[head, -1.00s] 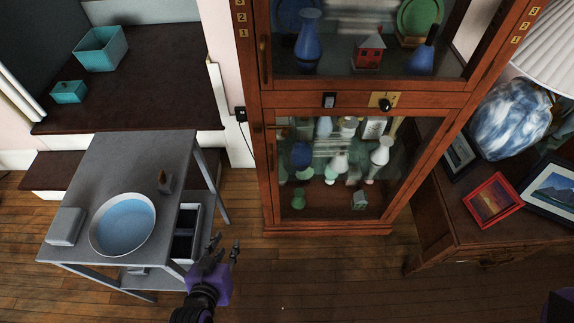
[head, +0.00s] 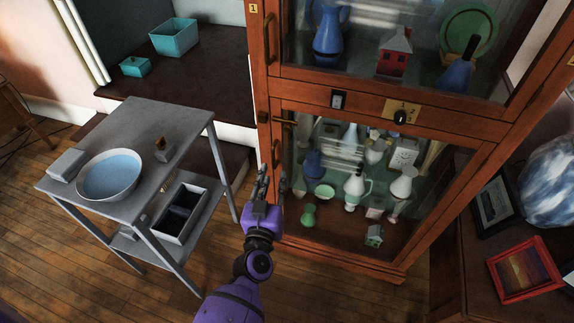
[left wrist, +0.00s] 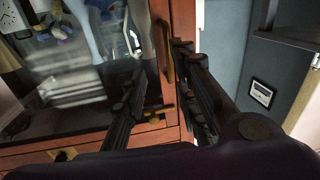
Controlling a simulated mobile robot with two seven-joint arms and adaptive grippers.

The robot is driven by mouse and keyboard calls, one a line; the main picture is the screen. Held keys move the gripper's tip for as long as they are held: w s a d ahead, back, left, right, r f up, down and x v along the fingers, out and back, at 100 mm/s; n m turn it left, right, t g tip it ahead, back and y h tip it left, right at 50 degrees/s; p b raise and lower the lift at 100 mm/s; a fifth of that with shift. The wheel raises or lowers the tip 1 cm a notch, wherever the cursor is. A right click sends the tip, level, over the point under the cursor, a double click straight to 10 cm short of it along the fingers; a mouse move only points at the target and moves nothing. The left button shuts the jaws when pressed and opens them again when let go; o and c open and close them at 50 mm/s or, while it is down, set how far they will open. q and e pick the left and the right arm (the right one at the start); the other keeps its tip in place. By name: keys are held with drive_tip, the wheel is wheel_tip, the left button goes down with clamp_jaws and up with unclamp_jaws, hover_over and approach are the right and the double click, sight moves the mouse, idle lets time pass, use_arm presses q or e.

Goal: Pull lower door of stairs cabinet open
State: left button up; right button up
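The wooden cabinet (head: 400,272) stands right of centre in the head view. Its glass lower door (head: 345,225) looks shut. A dark upright handle (head: 276,152) is on the door's left stile, with a brass latch (head: 284,121) above it. My left gripper (head: 272,175) is open just below and in front of the handle. In the left wrist view, the handle (left wrist: 167,52) and latch (left wrist: 160,111) appear between the spread fingers (left wrist: 160,85). I cannot tell whether a finger touches the handle. My right gripper is out of view.
A grey trolley (head: 125,125) with a bowl (head: 110,174) stands left of my left arm. Dark steps (head: 205,65) rise behind it. A desk (head: 450,270) with picture frames is at the right. Vases and small ornaments fill the cabinet. Some floor is free before the cabinet.

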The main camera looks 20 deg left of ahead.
sight(273, 160)
use_arm(q)
drive_tip(key=shift+m+y, duration=0.3)
drive_tip(key=w, duration=0.2)
drive_tip(key=w+a, duration=0.1)
drive_tip(key=w, duration=0.2)
drive_tip(key=w+a, duration=0.1)
drive_tip(key=w, duration=0.1)
drive_tip(key=shift+w+a+r+b, duration=0.1)
drive_tip(key=shift+w+a+b, duration=0.05)
drive_tip(key=shift+w+b, duration=0.15)
drive_tip(key=shift+c, duration=0.6)
clamp_jaws()
